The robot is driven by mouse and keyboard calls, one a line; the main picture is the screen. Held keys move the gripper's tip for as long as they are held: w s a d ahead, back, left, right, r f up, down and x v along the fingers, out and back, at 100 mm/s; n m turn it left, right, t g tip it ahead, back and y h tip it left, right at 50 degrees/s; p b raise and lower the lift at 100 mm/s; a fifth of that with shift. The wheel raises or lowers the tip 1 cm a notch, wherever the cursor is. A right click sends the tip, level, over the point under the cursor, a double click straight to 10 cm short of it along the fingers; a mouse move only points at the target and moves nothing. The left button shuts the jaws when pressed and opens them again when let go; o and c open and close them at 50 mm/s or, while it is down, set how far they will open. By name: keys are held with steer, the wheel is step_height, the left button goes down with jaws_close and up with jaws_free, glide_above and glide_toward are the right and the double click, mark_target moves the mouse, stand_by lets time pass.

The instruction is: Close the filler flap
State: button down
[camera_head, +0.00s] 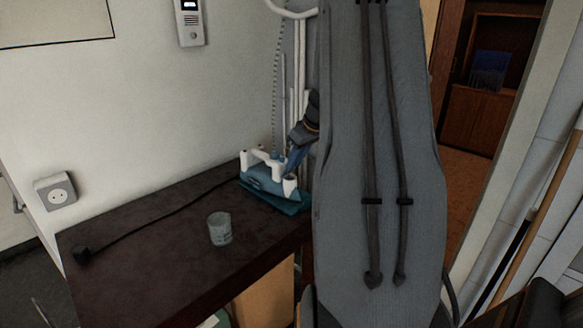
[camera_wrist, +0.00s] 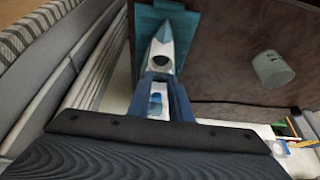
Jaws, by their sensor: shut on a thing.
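A blue-and-white iron (camera_head: 264,180) stands on a teal pad (camera_head: 289,205) at the far right corner of the dark table. Its pointed white-and-blue nose (camera_wrist: 163,38) shows in the wrist view, with a dark round spot behind the tip. My gripper (camera_head: 291,172) reaches down to the right end of the iron. In the wrist view, my gripper's blue fingers (camera_wrist: 162,82) are shut on the front part of the iron. The filler flap cannot be clearly made out, and the fingers cover part of that area.
A clear measuring cup (camera_head: 220,229) stands on the dark table (camera_head: 160,262), left of the iron. A black cord (camera_head: 165,212) runs from the iron to a plug at the table's left. A tall grey ironing board (camera_head: 405,130) stands upright close to the right of my gripper. A wall is behind.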

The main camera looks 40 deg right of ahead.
mark_target(295, 180)
steer(key=s+f+t+b, duration=0.1)
steer(key=f+t+b, duration=0.1)
steer(key=b, duration=1)
steer(key=s+f+t+b, duration=0.1)
steer(key=t+b, duration=0.3)
steer(key=b, duration=0.9)
steer(key=s+f+t+b, duration=0.1)
steer(key=f+t+b, duration=0.2)
steer(key=b, duration=0.9)
steer(key=shift+s+d+y+b, duration=0.2)
steer(key=shift+s+y+b, duration=0.1)
steer(key=shift+s+b, duration=0.1)
steer(key=f+t+b, duration=0.1)
steer(key=b, duration=0.4)
steer(key=shift+t, duration=0.3)
steer(key=shift+t+b, duration=0.3)
steer(key=shift+b, duration=0.65)
steer(key=c, duration=1.6)
jaws_free()
steer(key=shift+s, duration=0.1)
